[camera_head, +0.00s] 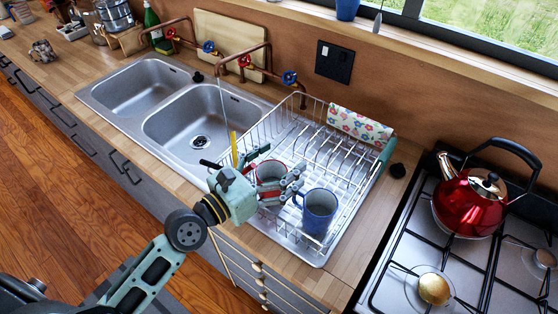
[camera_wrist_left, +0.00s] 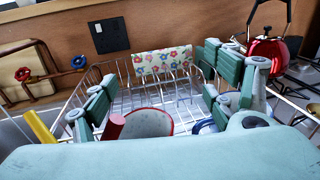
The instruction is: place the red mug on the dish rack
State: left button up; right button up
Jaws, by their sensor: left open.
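The red mug (camera_head: 268,173) stands in the near left part of the wire dish rack (camera_head: 345,190), partly hidden by my left gripper. In the left wrist view the red mug (camera_wrist_left: 147,122) shows its pale inside and a red handle, low between the fingers. My left gripper (camera_head: 279,166) is open, with its fingers spread around and above the mug; I cannot tell whether they touch it. The open fingers (camera_wrist_left: 155,88) also show in the left wrist view, with nothing clamped between them. My right gripper is not in view.
A blue mug (camera_head: 319,211) stands in the rack close to the right of my gripper. A flowered cloth (camera_head: 360,127) hangs at the rack's back. A double sink (camera_head: 185,125) lies left; a stove with a red kettle (camera_head: 468,205) stands right. A yellow upright object (camera_head: 234,149) is beside the rack.

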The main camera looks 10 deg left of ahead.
pick_arm(q)
jog(key=shift+r, duration=0.1)
jog(key=r+b+v, duration=0.1)
jog(key=b+v, duration=0.4)
jog(key=v, duration=0.7)
jog(key=shift+c, duration=0.4)
dwell(1.8)
